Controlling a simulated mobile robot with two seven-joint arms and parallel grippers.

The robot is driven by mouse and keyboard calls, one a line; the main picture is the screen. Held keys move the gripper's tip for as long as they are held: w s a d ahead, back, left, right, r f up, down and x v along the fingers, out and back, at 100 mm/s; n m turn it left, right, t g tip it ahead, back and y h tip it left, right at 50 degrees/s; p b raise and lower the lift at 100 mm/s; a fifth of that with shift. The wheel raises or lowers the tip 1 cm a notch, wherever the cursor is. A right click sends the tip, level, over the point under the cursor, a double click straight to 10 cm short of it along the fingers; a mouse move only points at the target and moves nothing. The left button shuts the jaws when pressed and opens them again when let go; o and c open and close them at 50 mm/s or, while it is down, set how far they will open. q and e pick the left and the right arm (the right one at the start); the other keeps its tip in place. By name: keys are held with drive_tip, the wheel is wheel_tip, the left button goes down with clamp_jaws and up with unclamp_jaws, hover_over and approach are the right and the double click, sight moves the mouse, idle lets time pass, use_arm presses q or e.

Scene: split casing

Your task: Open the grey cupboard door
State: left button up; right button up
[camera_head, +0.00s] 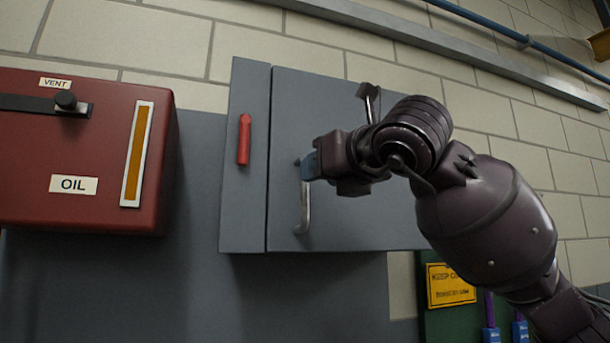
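The grey cupboard (245,205) hangs on the wall in the middle of the head view. Its grey door (310,100) looks closed, flush with the narrow left panel. A silver upright bar handle (304,212) sits near the door's left edge. My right gripper (309,166) comes in from the right, with its blue fingertips at the upper part of the handle. Whether the fingers are closed around the bar is hidden by the gripper body. My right arm covers much of the door's right side. My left gripper is not in view.
A red handle (244,140) is on the cupboard's left panel. A red oil box (75,150) stands out from the wall at the left. A small metal piece (369,98) shows above my wrist. A yellow sign (449,286) is at the lower right. A pipe runs along the wall above.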

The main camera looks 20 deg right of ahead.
sight(304, 218)
drive_tip(key=shift+p+x, duration=0.4)
drive_tip(key=shift+x, duration=2.45)
clamp_jaws()
